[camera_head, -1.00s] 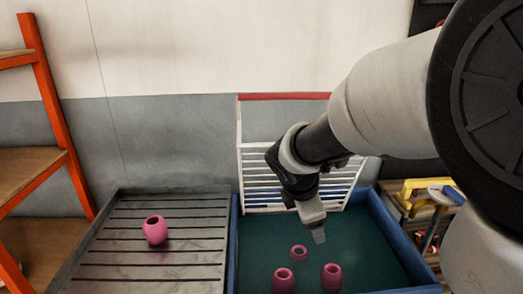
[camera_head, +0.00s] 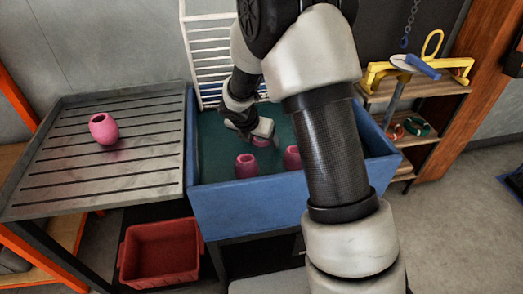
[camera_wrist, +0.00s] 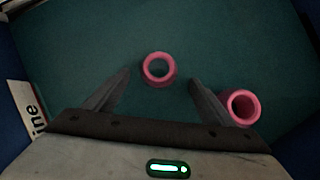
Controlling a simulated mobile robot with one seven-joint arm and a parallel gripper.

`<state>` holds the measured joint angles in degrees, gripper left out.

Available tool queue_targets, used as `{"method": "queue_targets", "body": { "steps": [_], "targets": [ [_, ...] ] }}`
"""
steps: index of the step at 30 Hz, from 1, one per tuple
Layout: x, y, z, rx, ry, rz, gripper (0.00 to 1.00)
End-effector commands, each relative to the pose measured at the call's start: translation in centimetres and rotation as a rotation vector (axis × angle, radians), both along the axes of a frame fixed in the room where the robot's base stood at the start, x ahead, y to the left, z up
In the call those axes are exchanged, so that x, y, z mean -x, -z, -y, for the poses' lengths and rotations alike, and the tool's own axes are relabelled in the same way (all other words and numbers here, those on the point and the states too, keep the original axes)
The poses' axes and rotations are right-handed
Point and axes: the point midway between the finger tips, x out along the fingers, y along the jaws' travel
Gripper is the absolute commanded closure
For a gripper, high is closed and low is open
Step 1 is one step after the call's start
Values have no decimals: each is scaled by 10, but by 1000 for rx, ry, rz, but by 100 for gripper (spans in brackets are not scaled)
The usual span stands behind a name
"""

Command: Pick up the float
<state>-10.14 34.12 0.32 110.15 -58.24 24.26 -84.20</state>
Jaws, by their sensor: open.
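Another pink float (camera_head: 103,128) is on the slatted grey table to the left. In the wrist view my gripper (camera_wrist: 160,76) is open and empty. One float (camera_wrist: 158,69) shows between its fingertips, open end up; I cannot tell its exact depth below them. A second float (camera_wrist: 241,107) lies outside the right finger.
The slatted grey table (camera_head: 60,185) adjoins the bin. A white rack (camera_head: 212,50) stands behind the bin. A red crate (camera_head: 158,255) sits below. A wooden shelf (camera_head: 425,95) with a yellow frame stands at the right.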

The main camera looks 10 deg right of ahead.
Motion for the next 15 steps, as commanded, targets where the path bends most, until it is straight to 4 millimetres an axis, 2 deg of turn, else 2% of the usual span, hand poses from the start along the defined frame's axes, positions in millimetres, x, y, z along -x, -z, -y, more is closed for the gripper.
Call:
{"method": "queue_targets", "body": {
  "steps": [1, 8, 15],
  "targets": [
    [-2, 6, 1, 1, 0, 0, 23],
    [-7, 16, 4, -1, 0, -1, 23],
    [-23, 47, 12, 0, 2, -2, 23]
  ]
}}
